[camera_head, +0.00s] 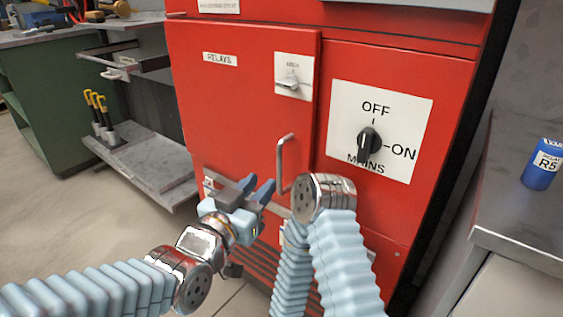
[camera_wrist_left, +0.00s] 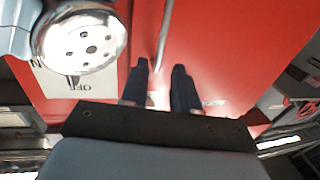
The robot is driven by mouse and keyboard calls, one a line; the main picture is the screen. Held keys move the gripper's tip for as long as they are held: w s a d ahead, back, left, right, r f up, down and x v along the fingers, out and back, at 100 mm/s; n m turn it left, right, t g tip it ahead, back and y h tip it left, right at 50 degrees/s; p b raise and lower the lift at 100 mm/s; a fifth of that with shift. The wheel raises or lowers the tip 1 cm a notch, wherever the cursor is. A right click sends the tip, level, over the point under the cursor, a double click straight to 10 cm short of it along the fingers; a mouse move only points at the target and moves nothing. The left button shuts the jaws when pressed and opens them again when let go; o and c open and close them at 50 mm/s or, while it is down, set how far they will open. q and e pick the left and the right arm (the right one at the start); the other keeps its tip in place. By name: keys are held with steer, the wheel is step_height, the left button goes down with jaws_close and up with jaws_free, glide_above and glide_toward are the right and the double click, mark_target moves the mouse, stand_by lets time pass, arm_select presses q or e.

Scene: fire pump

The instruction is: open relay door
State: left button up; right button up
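The red relay door (camera_head: 235,110) carries a RELAYS label (camera_head: 220,59) and looks closed. Its vertical metal bar handle (camera_head: 280,166) is at the lower right of the door. A small metal latch (camera_head: 291,81) sits on a white plate at the upper right; its lettering is too small to read. My left gripper (camera_head: 257,189) is open and empty, its blue fingers just left of the handle's lower part. In the left wrist view the two fingers (camera_wrist_left: 161,72) are apart, and the handle (camera_wrist_left: 164,38) lies beyond their tips. My right gripper is hidden behind its arm.
My right arm (camera_head: 335,225) stands close, just right of the handle. The MAINS panel (camera_head: 380,130) with its black knob is right of the door. Shelving (camera_head: 145,165) is at left. A blue R5 can (camera_head: 543,164) stands on the right-hand counter (camera_head: 520,210).

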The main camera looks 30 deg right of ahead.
mark_target(278, 165)
arm_select(q)
steer(key=x, duration=0.9)
steer(key=shift+w+d+p, duration=0.15)
steer(key=shift+p, duration=0.25)
steer(key=shift+c, duration=0.2)
jaws_close()
